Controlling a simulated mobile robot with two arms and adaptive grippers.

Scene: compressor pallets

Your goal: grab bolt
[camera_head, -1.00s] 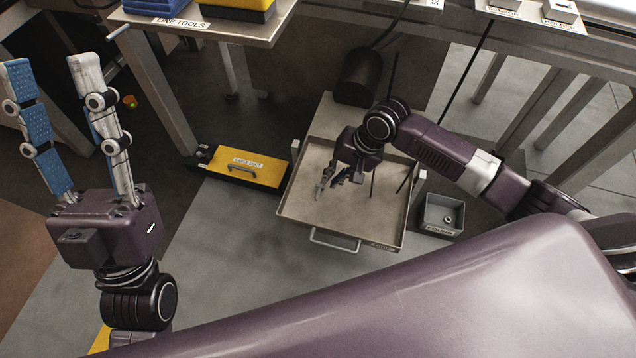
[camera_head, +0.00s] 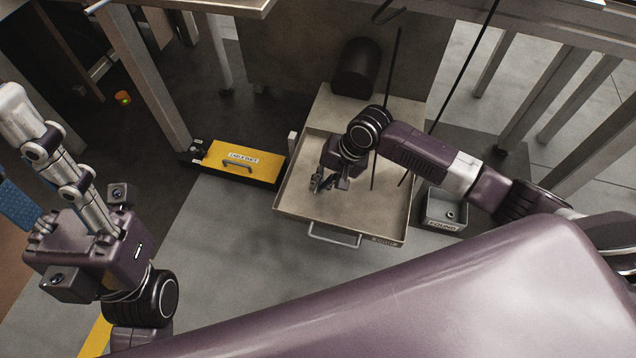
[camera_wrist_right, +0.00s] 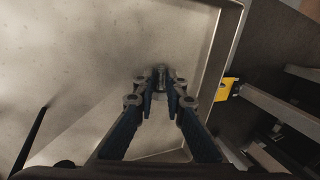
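My right gripper (camera_head: 321,184) is low over the metal tray (camera_head: 375,228) in the head view, pointing down. In the right wrist view the blue fingers of this gripper (camera_wrist_right: 164,88) are apart, with a narrow gap between the tips. A small dark metallic piece, perhaps the bolt (camera_wrist_right: 161,74), shows at the tips; I cannot tell whether they touch it. No bolt can be made out in the head view.
A grey bin labelled FOUND (camera_head: 444,224) with a small ring-like part stands right of the tray. A yellow case (camera_head: 245,160) lies left of it. A dark cylinder (camera_head: 355,68) stands behind. Thin dark rods rise near my right arm. Table legs surround; the floor in front is clear.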

